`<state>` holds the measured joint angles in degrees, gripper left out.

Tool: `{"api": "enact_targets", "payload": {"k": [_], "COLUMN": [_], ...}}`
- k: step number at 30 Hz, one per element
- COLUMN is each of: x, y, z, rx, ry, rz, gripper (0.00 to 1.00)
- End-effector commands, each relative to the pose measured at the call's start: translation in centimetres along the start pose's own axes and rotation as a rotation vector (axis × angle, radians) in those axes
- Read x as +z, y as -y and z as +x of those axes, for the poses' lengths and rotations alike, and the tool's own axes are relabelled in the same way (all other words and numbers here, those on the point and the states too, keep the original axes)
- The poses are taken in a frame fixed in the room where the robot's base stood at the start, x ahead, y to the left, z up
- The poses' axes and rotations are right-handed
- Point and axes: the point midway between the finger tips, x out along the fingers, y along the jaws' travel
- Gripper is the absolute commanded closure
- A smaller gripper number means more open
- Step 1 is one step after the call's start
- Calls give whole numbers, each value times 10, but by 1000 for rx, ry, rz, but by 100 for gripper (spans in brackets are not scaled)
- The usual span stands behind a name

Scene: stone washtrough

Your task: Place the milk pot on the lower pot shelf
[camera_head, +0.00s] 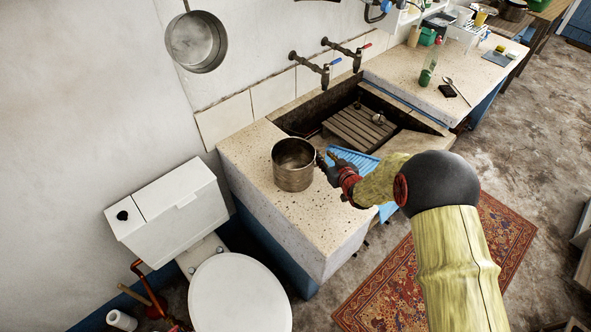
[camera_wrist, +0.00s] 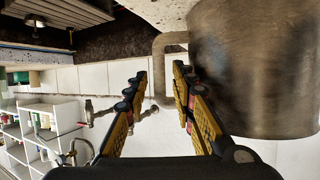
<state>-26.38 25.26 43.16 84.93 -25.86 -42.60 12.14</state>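The milk pot (camera_head: 293,168), a dull metal cylinder, stands upright on the speckled counter left of the stone trough. In the wrist view the pot (camera_wrist: 255,75) fills the upper right, with its bent handle (camera_wrist: 160,45) reaching left from it. My gripper (camera_head: 327,160) is at the pot's right side in the head view. In the wrist view my gripper (camera_wrist: 156,78) has its two fingers apart, with the handle in the gap between their tips. I cannot tell whether a finger touches it. I cannot make out the lower pot shelf in either view.
The trough (camera_head: 350,125) holds a wooden rack. A blue ridged drainer (camera_head: 352,160) lies behind my gripper. Taps (camera_head: 325,72) stick out of the wall above. Another pan (camera_head: 196,42) hangs on the wall. A toilet (camera_head: 165,210) stands at the left. A green bottle (camera_head: 428,70) stands farther right.

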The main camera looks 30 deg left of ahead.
Motion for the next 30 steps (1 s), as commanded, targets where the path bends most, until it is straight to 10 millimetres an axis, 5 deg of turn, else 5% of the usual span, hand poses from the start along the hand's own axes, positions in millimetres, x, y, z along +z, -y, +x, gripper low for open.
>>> {"api": "enact_targets", "payload": {"k": [5,13,30], "x": [1,0,0], "y": [0,0,0], "z": [19,21,20], "rx": [0,1,1], "ry": [0,1,1], "rz": [1,1,1], "gripper": [74,74,100]}}
